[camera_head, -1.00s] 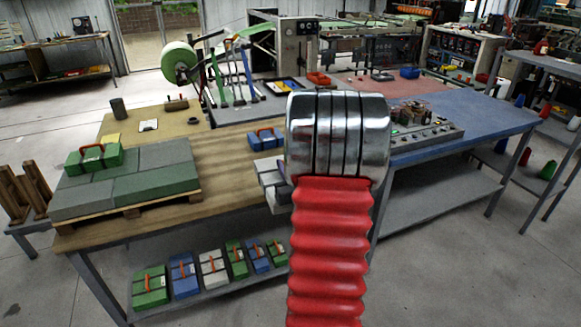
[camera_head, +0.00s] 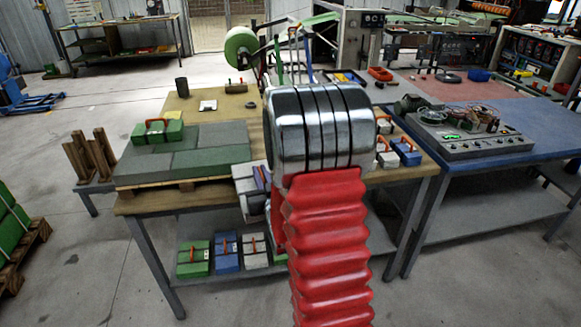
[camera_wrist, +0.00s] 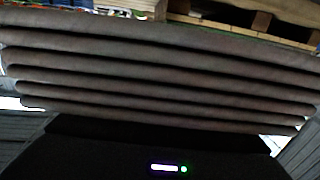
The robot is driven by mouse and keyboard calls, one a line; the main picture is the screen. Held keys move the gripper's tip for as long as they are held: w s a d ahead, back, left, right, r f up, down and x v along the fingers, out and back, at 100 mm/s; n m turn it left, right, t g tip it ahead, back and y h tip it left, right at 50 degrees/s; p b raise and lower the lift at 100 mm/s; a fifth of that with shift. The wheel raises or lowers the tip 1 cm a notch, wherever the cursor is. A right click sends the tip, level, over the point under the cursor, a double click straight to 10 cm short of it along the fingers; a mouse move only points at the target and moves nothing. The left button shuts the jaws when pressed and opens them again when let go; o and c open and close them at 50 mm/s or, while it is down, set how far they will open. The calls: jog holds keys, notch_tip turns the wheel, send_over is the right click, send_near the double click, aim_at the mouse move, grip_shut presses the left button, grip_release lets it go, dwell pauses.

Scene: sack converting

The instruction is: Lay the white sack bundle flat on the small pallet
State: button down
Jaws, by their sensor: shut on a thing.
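In the wrist view a thick layered bundle (camera_wrist: 160,75) fills the picture edge-on, in shadow and looking grey-brown; I take it to be the white sack bundle. My gripper (camera_wrist: 160,128) is shut on it. In the head view my arm hides most of the gripper, with a pale part (camera_head: 248,180) showing just left of the arm. The small pallet (camera_head: 150,202) is on the wooden table at left, with grey and green sacks stacked flat on it. A green bundle (camera_head: 158,131) with an orange band lies on top of the stack. Pallet wood (camera_wrist: 255,20) shows at the wrist view's upper right.
Tied bundles, one white (camera_head: 388,159) and one blue (camera_head: 406,152), lie on the table right of my arm. More bundles (camera_head: 227,253) stand on the lower shelf (camera_head: 205,283). A dark cylinder (camera_head: 181,88) stands behind the stack. Wooden uprights (camera_head: 95,155) stand left of it.

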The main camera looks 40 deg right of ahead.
jog(key=w+a+f+n+y, duration=0.1)
jog(key=w+a+n+y, duration=0.1)
jog(key=a, duration=1.2)
jog(key=w+a+f+n+t+y, duration=0.1)
jog(key=a+y, duration=0.4)
jog(key=a, duration=0.9)
jog(key=shift+w+a+f+n, duration=0.15)
jog(key=shift+w+a+n, duration=0.05)
jog(key=shift+w+n, duration=0.8)
jog(key=shift+w+a, duration=0.1)
